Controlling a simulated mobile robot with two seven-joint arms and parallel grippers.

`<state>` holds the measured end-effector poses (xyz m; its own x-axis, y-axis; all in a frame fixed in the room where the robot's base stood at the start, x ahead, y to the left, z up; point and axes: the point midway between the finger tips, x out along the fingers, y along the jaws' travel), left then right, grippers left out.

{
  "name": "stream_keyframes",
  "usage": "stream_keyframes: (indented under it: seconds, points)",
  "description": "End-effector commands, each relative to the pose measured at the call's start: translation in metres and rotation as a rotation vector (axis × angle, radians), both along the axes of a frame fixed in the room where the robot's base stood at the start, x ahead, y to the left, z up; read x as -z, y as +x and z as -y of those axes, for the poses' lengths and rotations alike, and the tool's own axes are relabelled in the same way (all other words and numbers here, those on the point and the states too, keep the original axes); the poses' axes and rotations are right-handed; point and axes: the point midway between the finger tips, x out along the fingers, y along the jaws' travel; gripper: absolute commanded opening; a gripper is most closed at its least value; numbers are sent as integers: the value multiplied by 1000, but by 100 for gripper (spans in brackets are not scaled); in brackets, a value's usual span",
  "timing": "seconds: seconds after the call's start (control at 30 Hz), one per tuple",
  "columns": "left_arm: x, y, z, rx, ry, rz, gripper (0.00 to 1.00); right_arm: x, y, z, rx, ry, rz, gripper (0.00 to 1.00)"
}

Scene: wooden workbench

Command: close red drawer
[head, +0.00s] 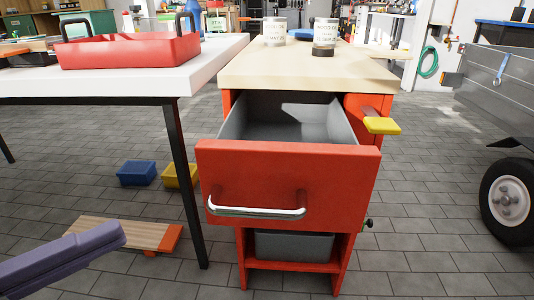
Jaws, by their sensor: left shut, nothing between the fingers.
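The red drawer (334,178) is pulled out of the red workbench cabinet with a pale wooden top (305,68). Its grey inside looks empty. A silver bar handle (256,212) runs across the lower part of its front. My left gripper (120,232), purple-grey, is at the lower left, shut and empty. It is well to the left of the drawer front and apart from it. My right gripper is not in view.
A white table (120,86) with a red tray (128,52) stands left; its black leg (186,180) is between my left gripper and the drawer. A yellow-handled clamp (382,125) sticks out at the cabinet's right. A cart wheel (508,200) is far right.

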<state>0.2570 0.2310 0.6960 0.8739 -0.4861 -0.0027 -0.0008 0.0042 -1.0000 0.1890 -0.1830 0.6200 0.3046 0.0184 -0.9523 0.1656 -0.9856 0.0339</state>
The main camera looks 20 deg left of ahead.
Motion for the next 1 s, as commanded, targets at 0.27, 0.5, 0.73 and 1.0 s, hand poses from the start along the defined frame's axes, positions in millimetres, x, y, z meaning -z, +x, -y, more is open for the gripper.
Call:
stream_keyframes:
  seconds: [0.27,0.5,0.73,1.0]
  points:
    - [-1,53,29,1,-2,8,0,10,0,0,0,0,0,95]
    - [1,92,35,-1,1,5,0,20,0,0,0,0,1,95]
    - [0,109,30,-1,-3,1,0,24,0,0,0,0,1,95]
    - [-1,111,29,-2,-4,-1,0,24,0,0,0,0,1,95]
